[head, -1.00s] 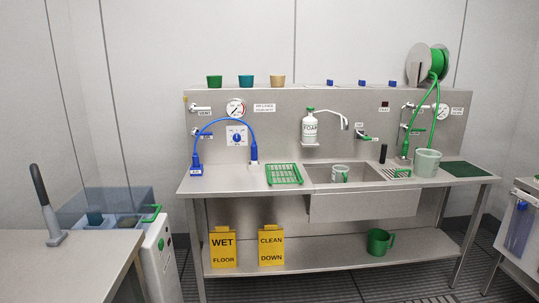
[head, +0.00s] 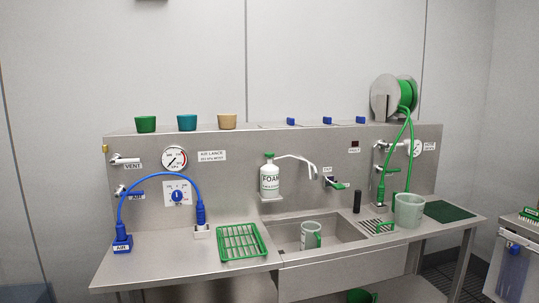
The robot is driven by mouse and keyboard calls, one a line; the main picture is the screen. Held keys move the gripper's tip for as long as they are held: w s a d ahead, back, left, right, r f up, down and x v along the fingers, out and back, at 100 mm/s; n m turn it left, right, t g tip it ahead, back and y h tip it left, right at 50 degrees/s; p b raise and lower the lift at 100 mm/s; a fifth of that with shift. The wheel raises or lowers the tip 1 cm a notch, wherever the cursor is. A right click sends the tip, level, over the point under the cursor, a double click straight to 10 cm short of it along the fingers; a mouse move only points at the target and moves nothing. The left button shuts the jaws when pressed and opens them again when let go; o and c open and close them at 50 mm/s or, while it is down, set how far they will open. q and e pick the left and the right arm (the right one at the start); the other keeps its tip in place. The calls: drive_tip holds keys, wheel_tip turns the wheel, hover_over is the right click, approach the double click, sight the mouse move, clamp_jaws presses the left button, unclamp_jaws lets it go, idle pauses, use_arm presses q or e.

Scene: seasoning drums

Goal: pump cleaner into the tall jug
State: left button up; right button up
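A white pump bottle labelled FOAM (head: 269,182) with a green cap stands on a small bracket on the steel back panel, above the sink's left end. A white-and-green jug (head: 310,235) stands in the sink basin (head: 345,231). A larger pale grey-green jug or bucket (head: 408,211) stands on the counter right of the sink. A green jug (head: 360,296) on the lower shelf shows only its top. I cannot tell which of these is the tall jug. Neither gripper is in view.
A green rack (head: 242,242) lies on the counter left of the sink. A blue hose (head: 160,175) arches between two blue fittings. A faucet spout (head: 300,160) reaches over the sink. A green hose reel (head: 400,95) is at the upper right.

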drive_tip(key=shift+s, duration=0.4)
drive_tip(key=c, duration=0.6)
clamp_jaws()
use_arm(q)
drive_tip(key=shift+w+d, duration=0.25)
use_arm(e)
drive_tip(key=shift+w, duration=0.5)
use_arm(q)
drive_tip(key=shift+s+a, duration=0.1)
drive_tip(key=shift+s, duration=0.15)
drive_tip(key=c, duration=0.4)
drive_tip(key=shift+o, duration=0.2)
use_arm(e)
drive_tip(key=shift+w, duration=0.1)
